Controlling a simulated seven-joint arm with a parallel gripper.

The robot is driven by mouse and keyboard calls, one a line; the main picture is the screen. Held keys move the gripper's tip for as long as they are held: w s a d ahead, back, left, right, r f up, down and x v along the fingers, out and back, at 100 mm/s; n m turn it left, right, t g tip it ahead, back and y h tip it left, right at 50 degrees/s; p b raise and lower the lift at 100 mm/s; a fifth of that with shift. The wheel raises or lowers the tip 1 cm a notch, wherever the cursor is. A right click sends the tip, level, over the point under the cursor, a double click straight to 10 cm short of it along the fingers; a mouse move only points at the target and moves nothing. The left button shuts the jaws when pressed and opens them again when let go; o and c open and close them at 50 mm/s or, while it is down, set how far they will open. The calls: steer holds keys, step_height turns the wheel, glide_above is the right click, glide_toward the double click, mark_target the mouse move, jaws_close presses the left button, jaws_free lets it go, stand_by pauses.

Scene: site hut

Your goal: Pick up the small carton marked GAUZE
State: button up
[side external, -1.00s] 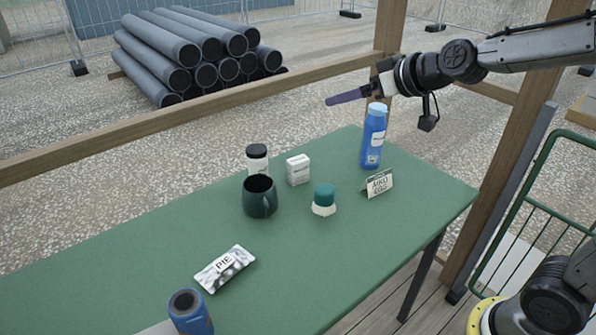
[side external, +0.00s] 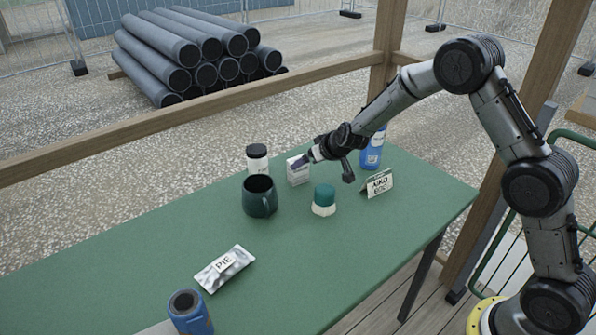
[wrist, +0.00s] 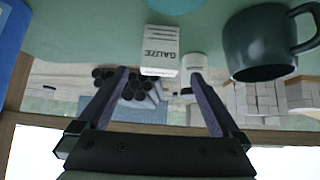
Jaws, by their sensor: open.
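The small white carton marked GAUZE (wrist: 160,45) stands on the green table. It also shows in the side view (side external: 296,174), beside the dark green mug. My gripper (wrist: 160,78) is open and empty. In the wrist view its two fingers reach toward the carton, one to each side of it in the picture, with space on both sides. In the side view my gripper (side external: 304,158) is at the carton's upper right and partly covers it. I cannot tell whether it touches.
The dark green mug (side external: 259,199) and a black-lidded jar (side external: 257,158) stand left of the carton. A teal-lidded pot (side external: 324,207) is in front. A blue bottle (side external: 372,152) and a folded card (side external: 377,186) stand to the right.

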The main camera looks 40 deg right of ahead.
mark_target(298, 171)
steer(key=shift+r+x, duration=0.2)
steer(key=shift+x, duration=4.3)
steer(key=shift+w+d, duration=0.1)
steer(key=shift+w, duration=0.05)
steer(key=c, duration=1.2)
